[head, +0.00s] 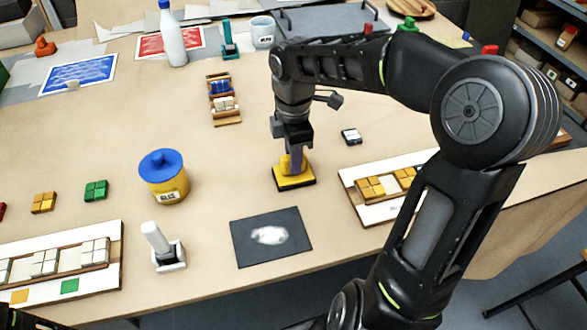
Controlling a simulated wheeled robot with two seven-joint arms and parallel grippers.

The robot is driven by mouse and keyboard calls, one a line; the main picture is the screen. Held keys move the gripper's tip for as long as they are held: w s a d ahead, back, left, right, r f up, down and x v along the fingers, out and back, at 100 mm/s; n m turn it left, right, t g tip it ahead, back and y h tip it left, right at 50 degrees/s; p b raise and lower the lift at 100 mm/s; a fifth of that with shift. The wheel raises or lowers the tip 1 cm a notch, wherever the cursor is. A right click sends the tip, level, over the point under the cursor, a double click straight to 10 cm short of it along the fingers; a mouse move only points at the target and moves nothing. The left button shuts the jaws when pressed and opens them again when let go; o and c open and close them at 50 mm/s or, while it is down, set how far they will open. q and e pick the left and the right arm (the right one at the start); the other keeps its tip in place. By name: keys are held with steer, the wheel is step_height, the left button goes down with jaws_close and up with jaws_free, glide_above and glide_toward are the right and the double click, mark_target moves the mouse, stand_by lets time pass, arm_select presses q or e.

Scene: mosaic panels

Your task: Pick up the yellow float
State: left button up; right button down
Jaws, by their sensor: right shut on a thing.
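The yellow float (294,181), with a yellow block body and a dark base, is near the middle of the table in the head view. My right gripper (293,158) comes down on it from above and is shut on its upper part, which the fingers partly hide. The float is upright. I cannot tell whether its base touches the table or is slightly above it. My left gripper is not in view.
A dark mat (245,247) with a white patch lies in front of the float. A white float (168,254) and a yellow blue-lidded pot (168,186) stand to the left. A tile panel (355,181) is at right, another (112,272) at front left. A bottle (171,40) stands behind.

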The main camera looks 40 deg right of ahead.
stand_by(0.4)
step_height(320, 180, up, 10)
steer(key=shift+r, duration=0.1)
stand_by(0.4)
stand_by(0.4)
steer(key=c, duration=1.8)
jaws_free()
steer(key=shift+c, duration=0.2)
jaws_close()
